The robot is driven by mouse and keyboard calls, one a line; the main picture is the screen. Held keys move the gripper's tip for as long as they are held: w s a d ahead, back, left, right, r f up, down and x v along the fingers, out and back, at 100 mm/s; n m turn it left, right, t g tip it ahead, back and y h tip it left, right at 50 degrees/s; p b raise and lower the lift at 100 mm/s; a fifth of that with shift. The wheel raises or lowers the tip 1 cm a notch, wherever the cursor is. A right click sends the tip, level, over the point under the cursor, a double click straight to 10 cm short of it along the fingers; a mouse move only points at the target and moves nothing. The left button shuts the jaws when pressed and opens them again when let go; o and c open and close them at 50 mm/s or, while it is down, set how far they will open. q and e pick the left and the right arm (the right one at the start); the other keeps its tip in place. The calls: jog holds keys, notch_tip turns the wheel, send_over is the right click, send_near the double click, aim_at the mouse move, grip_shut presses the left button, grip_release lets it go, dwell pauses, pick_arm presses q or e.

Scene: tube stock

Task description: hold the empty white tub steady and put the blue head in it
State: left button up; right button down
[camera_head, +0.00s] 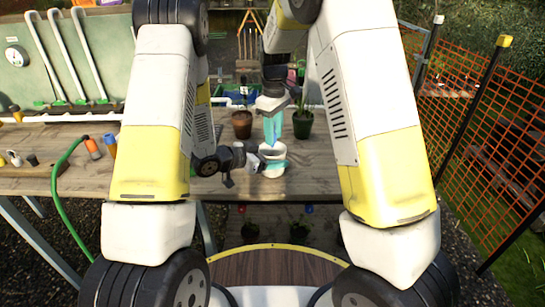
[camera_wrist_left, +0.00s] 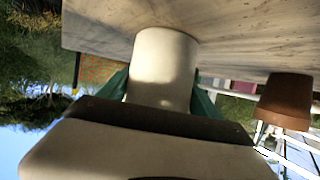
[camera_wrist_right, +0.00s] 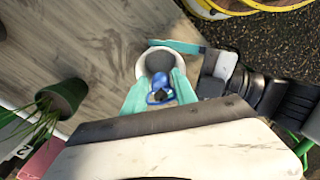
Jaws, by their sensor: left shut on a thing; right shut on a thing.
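The white tub (camera_head: 272,174) stands upright on the wooden bench near its front edge. My left gripper (camera_head: 270,163) is shut on the tub from the left, and its green fingers lie on both sides of the tub (camera_wrist_left: 163,68) in the left wrist view. My right gripper (camera_head: 273,136) points down from above, just over the tub's mouth. It is shut on the blue head (camera_wrist_right: 160,86), which shows between its teal fingers in the right wrist view, in front of the tub's opening (camera_wrist_right: 142,64). The fingers mostly hide the head in the head view.
A brown pot (camera_head: 242,124) and a dark green plant pot (camera_head: 303,126) stand behind the tub. Orange (camera_head: 93,148) and blue (camera_head: 110,147) pieces and a green hose (camera_head: 58,180) are on the left. The bench right of the tub looks clear.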

jog(key=shift+f, duration=1.2)
jog(key=c, duration=0.9)
grip_release()
notch_tip(320, 180, up, 12)
